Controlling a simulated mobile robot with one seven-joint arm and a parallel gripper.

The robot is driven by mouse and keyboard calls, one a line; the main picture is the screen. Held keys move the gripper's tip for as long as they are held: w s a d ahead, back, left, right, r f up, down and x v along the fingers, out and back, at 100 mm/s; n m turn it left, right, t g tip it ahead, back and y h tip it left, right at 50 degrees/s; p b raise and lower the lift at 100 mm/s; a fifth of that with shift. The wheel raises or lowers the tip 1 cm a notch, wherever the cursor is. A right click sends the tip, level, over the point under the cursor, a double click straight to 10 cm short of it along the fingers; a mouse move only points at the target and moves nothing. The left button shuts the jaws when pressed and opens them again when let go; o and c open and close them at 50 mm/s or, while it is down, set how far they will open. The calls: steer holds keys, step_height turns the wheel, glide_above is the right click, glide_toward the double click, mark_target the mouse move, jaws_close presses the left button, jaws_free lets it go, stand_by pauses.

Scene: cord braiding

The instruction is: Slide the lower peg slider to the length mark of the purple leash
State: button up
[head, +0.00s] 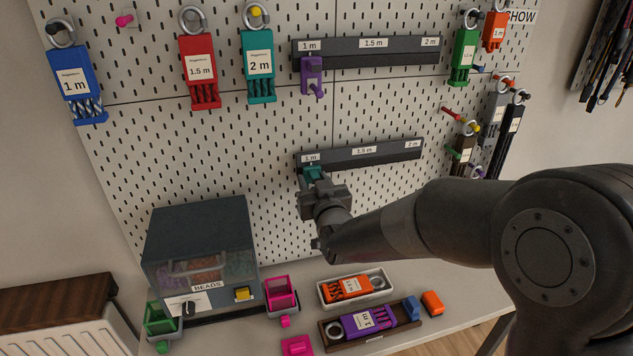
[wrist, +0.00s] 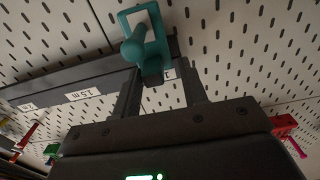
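The lower peg slider (head: 313,173) is teal and sits at the left end of the lower rail (head: 385,153), at the 1 m mark. The purple leash (head: 366,321) lies in a brown tray; its label appears to read 1 m. My gripper (head: 314,185) is just below the slider, partly covering it in the head view. In the wrist view, the teal slider (wrist: 150,38) and its rounded peg show beyond the fingers. My gripper (wrist: 158,82) is open there, with a finger to either side of the slider's near end and visible gaps.
An upper rail (head: 385,53) carries a purple slider (head: 311,75) at its 1 m end. Leashes hang on the pegboard at left and right. The BEADS box (head: 200,245) and an orange leash in a white tray (head: 382,296) stand below. The lower rail is clear rightward.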

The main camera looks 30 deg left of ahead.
steer(key=shift+d, duration=0.1)
steer(key=v, duration=1)
steer(key=shift+s+d, duration=0.2)
steer(key=shift+d, duration=0.05)
steer(key=w+d+r+m+g+h, duration=0.15)
steer(key=d+m+h, duration=0.5)
steer(key=d, duration=1.75)
steer(key=s+d+g+h, duration=0.2)
steer(key=s+d, duration=0.3)
steer(key=s+d+m+g+h, duration=0.1)
steer(key=s+d+h, duration=0.1)
steer(key=s+d, duration=0.4)
steer(key=s+d+m+g+h, duration=0.1)
steer(key=s+d+g+h, duration=0.1)
steer(key=s+d, duration=0.4)
steer(key=shift+d+m+g, duration=0.25)
steer(key=shift+g, duration=0.1)
